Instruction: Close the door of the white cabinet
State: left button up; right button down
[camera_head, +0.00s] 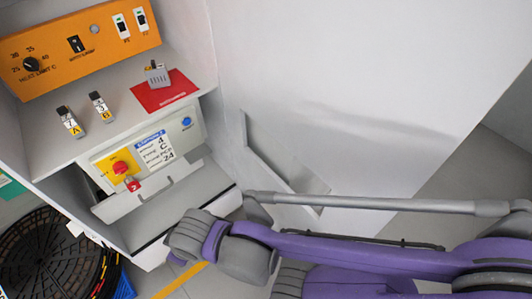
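A large plain white panel (340,60) fills the middle and upper right. It looks like a side or door of the white cabinet; I cannot tell which, nor how far any door stands open. A grey angled strip (262,152) runs along its lower left part. My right arm, purple and grey, comes in from the right and crosses in front of the panel's lower edge. Its fingertips cannot be made out. My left gripper is out of view.
At the left stands a grey station with an orange control panel (75,62), a red mat (172,100), and a lower panel (115,200) with a red lock. A black reel (45,265) is at bottom left. Bare grey floor (450,165) shows at right.

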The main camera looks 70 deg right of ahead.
aim_at(374, 98)
jog(key=k+z, duration=0.2)
jog(key=z, duration=1.15)
jog(key=k+l+z, duration=0.1)
jog(key=z, duration=0.3)
jog(key=l+z, duration=0.35)
jog(key=k+l+z, duration=0.1)
jog(key=z, duration=0.3)
jog(key=l+u, duration=1.25)
jog(key=l, duration=0.2)
jog(key=l+u, duration=0.35)
jog(key=i+l+u, duration=0.2)
jog(key=l, duration=0.15)
jog(key=l+u, duration=0.15)
jog(key=l, duration=0.15)
jog(key=k+l+u, duration=0.2)
jog(key=k+l, duration=0.2)
